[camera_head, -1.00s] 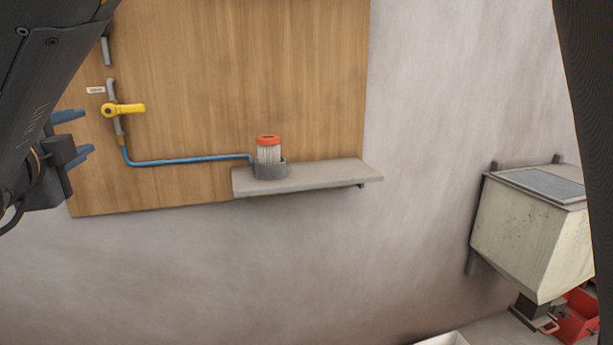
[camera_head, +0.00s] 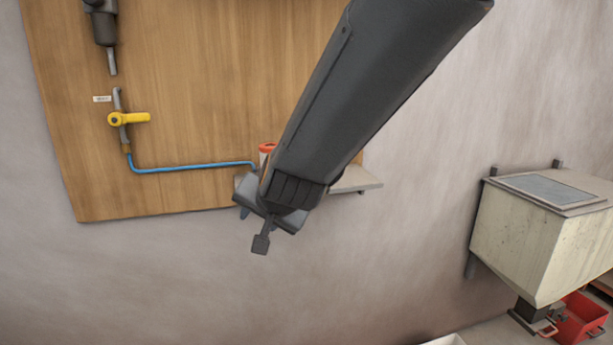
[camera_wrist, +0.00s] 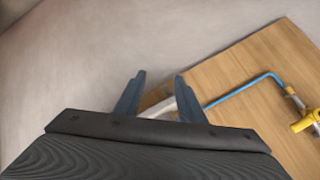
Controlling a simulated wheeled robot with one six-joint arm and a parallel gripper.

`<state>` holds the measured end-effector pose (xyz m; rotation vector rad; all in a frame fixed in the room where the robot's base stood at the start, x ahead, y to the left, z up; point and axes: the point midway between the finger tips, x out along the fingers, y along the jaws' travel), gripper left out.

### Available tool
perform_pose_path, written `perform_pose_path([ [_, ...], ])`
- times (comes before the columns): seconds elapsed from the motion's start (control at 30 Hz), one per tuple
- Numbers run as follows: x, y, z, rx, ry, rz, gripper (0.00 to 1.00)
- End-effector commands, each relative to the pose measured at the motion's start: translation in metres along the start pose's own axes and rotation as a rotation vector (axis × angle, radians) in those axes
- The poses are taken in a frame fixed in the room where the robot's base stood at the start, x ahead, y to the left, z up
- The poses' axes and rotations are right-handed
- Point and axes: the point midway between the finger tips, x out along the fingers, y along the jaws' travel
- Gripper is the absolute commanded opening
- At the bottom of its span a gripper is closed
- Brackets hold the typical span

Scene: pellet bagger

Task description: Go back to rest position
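My gripper (camera_wrist: 159,84) is open in the wrist view, its two blue-grey fingers apart with nothing held between them. In the head view my gripper (camera_head: 262,212) is at the lower end of my dark arm, pointing down and away. It appears in front of the wall shelf (camera_head: 357,181), and my arm covers much of that shelf. The orange-red top of a filter cartridge (camera_head: 266,147) shows just left of my arm. The rest of the cartridge is mostly hidden.
A wooden panel (camera_head: 200,90) carries a yellow-handled valve (camera_head: 130,118) and a blue hose (camera_head: 190,168). A pale hopper (camera_head: 535,245) with a red bin (camera_head: 581,318) below stands at the right. The wall below the panel is bare.

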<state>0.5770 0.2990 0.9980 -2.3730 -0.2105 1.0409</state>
Motion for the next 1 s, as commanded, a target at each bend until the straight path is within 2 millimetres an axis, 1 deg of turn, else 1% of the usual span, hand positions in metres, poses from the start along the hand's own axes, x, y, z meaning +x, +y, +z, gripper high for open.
perform_pose_path([
  [0.03, -0.006, 0.035, -0.001, -0.030, -0.043, 0.056, 0.36],
  [0.07, -0.009, 0.054, 0.001, -0.054, -0.075, 0.086, 0.36],
  [0.1, -0.016, 0.081, 0.006, -0.082, -0.121, 0.127, 0.36],
  [0.17, -0.028, 0.121, 0.013, -0.118, -0.190, 0.190, 0.36],
  [0.2, -0.038, 0.145, 0.019, -0.141, -0.239, 0.230, 0.36],
  [0.27, -0.055, 0.182, 0.029, -0.173, -0.315, 0.286, 0.36],
  [0.3, -0.068, 0.205, 0.036, -0.192, -0.366, 0.321, 0.36],
  [0.37, -0.088, 0.236, 0.048, -0.215, -0.443, 0.369, 0.36],
  [0.4, -0.102, 0.255, 0.056, -0.227, -0.490, 0.396, 0.36],
  [0.5, -0.133, 0.290, 0.072, -0.249, -0.595, 0.451, 0.36],
  [0.6, -0.155, 0.312, 0.085, -0.260, -0.670, 0.485, 0.36],
  [0.7, -0.168, 0.324, 0.091, -0.265, -0.711, 0.501, 0.36],
  [0.8, -0.172, 0.328, 0.094, -0.269, -0.725, 0.507, 0.36],
  [0.93, -0.172, 0.328, 0.094, -0.270, -0.725, 0.506, 0.36],
  [0.97, -0.172, 0.327, 0.094, -0.270, -0.724, 0.506, 0.33],
  [1.0, -0.172, 0.327, 0.094, -0.270, -0.724, 0.506, 0.31],
])
